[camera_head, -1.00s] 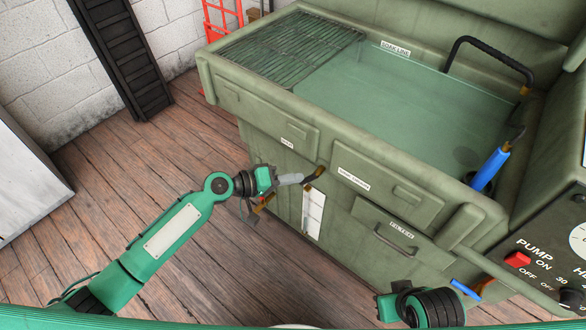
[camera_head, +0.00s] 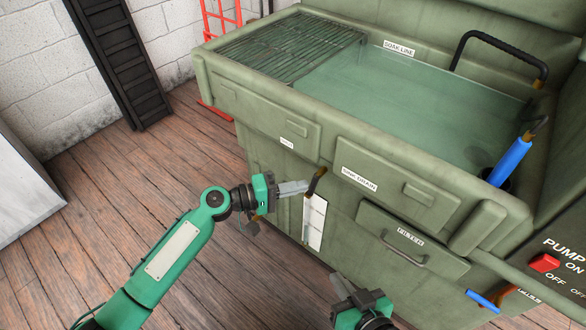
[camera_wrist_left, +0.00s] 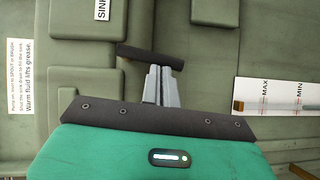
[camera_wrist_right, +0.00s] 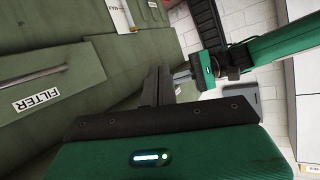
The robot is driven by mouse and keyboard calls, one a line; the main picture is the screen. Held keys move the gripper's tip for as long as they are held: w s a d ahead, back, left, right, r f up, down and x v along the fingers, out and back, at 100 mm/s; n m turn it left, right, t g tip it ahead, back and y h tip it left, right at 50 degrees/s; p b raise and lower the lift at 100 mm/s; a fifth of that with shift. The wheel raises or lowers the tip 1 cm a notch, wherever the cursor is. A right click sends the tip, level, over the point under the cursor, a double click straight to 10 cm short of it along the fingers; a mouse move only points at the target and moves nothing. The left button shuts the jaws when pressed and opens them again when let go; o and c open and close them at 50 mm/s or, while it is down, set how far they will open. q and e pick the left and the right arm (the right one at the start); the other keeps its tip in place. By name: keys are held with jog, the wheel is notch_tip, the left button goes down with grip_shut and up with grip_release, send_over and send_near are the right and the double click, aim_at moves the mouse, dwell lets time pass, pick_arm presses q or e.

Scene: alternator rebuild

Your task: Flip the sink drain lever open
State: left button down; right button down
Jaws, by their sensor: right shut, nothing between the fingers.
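The drain lever (camera_head: 317,183) is a short dark handle with brass-coloured parts on the green sink's front, left of the SINK DRAIN label (camera_head: 360,178). It shows as a dark bar (camera_wrist_left: 150,57) in the left wrist view. My left gripper (camera_head: 306,186) has its grey fingers together, with the tips right at the lever; in the left wrist view (camera_wrist_left: 160,70) they meet the bar's near side. I cannot tell whether they press on it. My right gripper (camera_head: 340,282) is shut and empty, low in front of the cabinet; its fingers show in the right wrist view (camera_wrist_right: 158,84).
A gauge strip (camera_head: 314,222) lies just below the lever. The FILTER drawer (camera_head: 398,249) and a blue-handled lever (camera_head: 482,299) are to the right. The sink basin (camera_head: 420,100) is above, with a blue tool (camera_head: 511,160). Floor (camera_head: 235,285) at left is open.

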pick_arm(q)
jog(key=shift+s+d+f+n+h+b, duration=0.25)
jog(key=shift+n+h+b, duration=0.15)
jog(key=shift+n+b, duration=0.4)
pick_arm(e)
jog(key=w+r+t, duration=0.3)
jog(key=r+t, duration=0.2)
jog(key=r, duration=0.2)
jog(key=shift+w+d+y, duration=0.25)
jog(key=shift+d+y, duration=0.05)
jog(key=shift+y, duration=0.1)
pick_arm(q)
jog(key=shift+w, duration=0.1)
